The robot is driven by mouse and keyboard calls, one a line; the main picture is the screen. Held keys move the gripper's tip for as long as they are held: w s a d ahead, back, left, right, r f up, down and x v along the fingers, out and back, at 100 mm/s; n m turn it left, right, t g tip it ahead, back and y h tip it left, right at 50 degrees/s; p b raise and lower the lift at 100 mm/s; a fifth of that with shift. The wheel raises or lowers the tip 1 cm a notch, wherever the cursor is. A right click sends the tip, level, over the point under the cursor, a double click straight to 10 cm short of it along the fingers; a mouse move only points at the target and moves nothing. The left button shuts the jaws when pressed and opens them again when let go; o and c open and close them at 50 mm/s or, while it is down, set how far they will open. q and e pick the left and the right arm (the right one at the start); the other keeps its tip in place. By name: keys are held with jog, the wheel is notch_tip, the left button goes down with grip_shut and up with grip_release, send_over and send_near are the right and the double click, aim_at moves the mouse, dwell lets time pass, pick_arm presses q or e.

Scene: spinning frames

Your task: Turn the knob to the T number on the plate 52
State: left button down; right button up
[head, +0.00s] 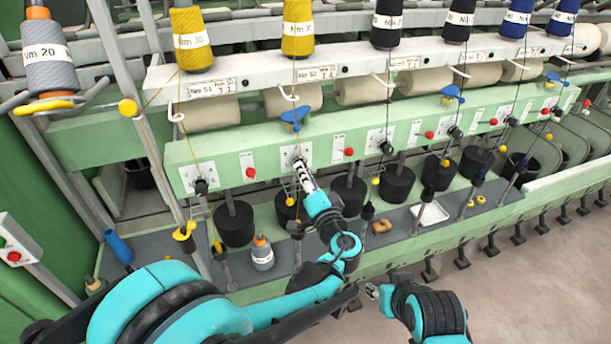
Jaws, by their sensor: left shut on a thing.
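My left gripper (299,164) reaches up to the white dial panel (287,152) below plate 52 on the green rail. It is shut on the knob there, which its fingers hide, so the knob's setting cannot be read. Plate 52 (318,72) is a white label on the upper rail under the second yellow spool; its T number is too small to read surely. My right gripper (372,291) is low in front of the machine, away from the panels, and its jaw state is unclear.
A similar panel with a black knob (201,187) is at left, under plate 51 (211,88). Red buttons (250,172) line the rail. A blue guide (295,117) sits just above the gripper. A grey spool (262,254) stands on the lower shelf. The floor at lower right is clear.

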pick_arm(q)
jog(key=shift+w+r, duration=0.1)
jog(key=shift+r, duration=0.05)
jog(key=c, duration=1.4)
grip_release()
jog(key=shift+o, duration=1)
jog(key=shift+w+a, duration=0.1)
notch_tip(320, 180, up, 10)
